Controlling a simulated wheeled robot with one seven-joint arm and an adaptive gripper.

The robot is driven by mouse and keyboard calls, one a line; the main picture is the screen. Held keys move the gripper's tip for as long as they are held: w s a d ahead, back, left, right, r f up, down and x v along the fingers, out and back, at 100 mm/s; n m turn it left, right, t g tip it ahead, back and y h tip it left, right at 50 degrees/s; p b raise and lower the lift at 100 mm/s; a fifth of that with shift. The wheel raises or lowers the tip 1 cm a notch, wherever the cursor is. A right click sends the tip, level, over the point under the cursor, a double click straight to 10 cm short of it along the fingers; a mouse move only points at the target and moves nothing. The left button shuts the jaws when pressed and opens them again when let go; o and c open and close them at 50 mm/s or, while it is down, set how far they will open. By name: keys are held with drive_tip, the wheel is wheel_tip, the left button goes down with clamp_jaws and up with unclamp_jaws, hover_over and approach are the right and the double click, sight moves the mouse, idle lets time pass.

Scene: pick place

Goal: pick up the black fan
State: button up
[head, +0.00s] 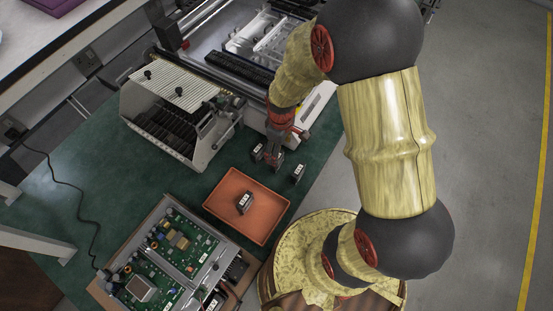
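Several small black blocks with pale label-like faces are in view, and they are too small to tell which is the fan. One black block (243,203) sits in the orange tray. Another black block (298,173) stands on the green surface to the right of my gripper. A third black block (257,152) is at the left side of my gripper, and I cannot tell if they touch. My gripper (274,158) points down just above the green surface, behind the tray. Its fingers are too small to show whether it is open or shut.
The orange tray (222,195) lies on the green table (165,184). A white slotted machine (169,122) stands at left, with a larger machine (228,58) behind. An open circuit-board unit (160,262) is at front left. Grey floor (490,130) lies at right.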

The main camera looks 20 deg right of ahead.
drive_tip(key=shift+w+a+f+b, duration=0.15)
drive_tip(key=shift+f+b, duration=0.4)
drive_tip(key=shift+f, duration=1.45)
drive_tip(key=shift+a+f+b, duration=0.2)
drive_tip(key=shift+f+b, duration=0.35)
drive_tip(key=shift+f, duration=1.4)
drive_tip(key=shift+c, duration=1.2)
drive_tip(key=c, duration=1)
